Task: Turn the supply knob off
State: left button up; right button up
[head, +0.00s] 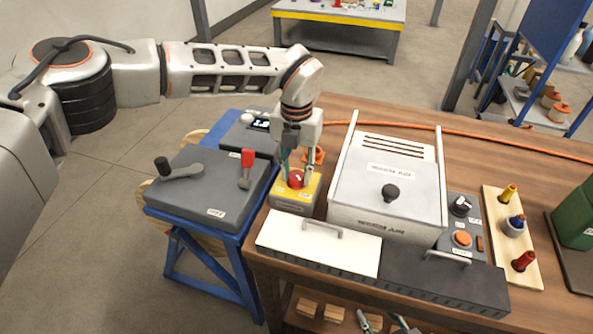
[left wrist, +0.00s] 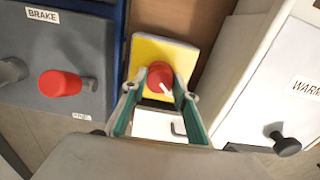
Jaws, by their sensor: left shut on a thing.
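The supply knob is a red round knob (head: 296,178) with a white pointer mark, on a yellow box (head: 284,202) at the bench's left edge. My left gripper (head: 299,172) comes down from above with one finger on each side of the knob and is shut on it. In the left wrist view the red knob (left wrist: 160,76) sits between the green-lined fingertips (left wrist: 160,88) on the yellow plate (left wrist: 144,51). Its white mark points to the lower right there. My right gripper is in neither view.
A grey box with a red lever (head: 246,168) and a black-handled crank (head: 178,170) stands left of the knob on a blue stand. A white cabinet (head: 345,190) stands close on the right. A white handled cover (head: 318,243) lies in front.

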aim_at(297, 175)
pick_arm(q)
jog(key=o, duration=1.1)
notch_tip(297, 175, up, 12)
